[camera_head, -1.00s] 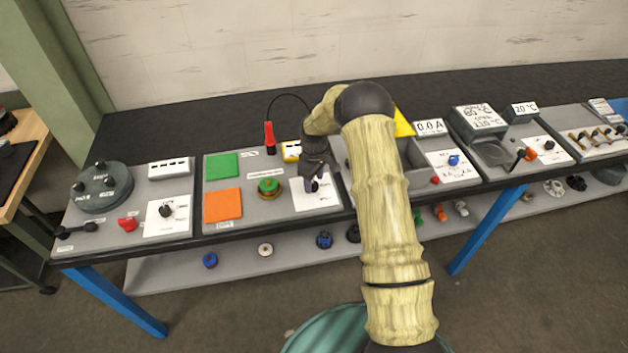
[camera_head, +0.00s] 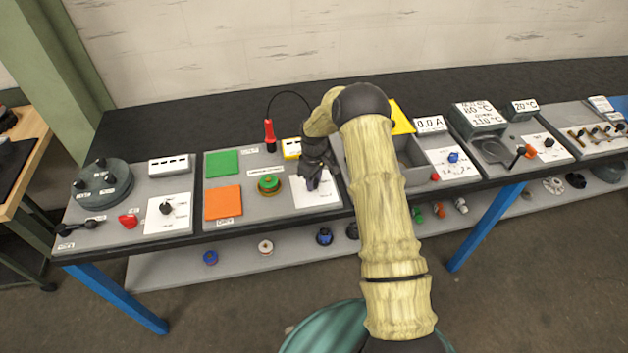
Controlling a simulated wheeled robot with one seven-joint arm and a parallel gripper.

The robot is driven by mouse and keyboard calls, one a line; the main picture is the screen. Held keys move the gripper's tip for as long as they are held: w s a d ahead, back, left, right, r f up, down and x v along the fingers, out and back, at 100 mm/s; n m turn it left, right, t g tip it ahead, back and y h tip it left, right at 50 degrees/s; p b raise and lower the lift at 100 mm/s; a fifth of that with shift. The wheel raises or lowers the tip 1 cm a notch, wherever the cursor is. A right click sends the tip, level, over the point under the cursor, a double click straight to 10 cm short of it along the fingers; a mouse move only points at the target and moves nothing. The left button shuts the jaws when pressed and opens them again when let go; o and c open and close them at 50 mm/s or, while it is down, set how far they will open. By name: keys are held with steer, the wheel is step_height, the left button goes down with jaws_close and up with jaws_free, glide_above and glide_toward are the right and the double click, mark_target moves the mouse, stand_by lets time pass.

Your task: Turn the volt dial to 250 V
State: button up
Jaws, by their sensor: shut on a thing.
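The volt dial (camera_head: 313,184) is a small dark knob on a white scale plate (camera_head: 325,199) in the second panel from the left. My gripper (camera_head: 313,178) comes down on it from above and is shut on it. The gripper and wrist hide most of the knob and the upper part of the plate. The dial's pointer and the printed values are too small and covered to read.
Left of the plate are a green-topped round knob (camera_head: 269,184), an orange square (camera_head: 223,202) and a green square (camera_head: 223,163). My arm covers part of the panel to the right.

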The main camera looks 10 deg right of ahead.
steer(key=shift+m, duration=0.3)
steer(key=m+b, duration=0.2)
steer(key=shift+m, duration=0.3)
steer(key=m+b, duration=0.2)
steer(key=m, duration=0.1)
steer(key=shift+m, duration=0.3)
steer(key=m+b, duration=0.1)
steer(key=m, duration=0.2)
steer(key=shift+a+m+b, duration=0.1)
steer(key=shift+m+b, duration=0.2)
steer(key=shift+m, duration=1.6)
steer(key=shift+r, duration=0.1)
steer(key=o, duration=1)
steer(key=shift+c, duration=0.2)
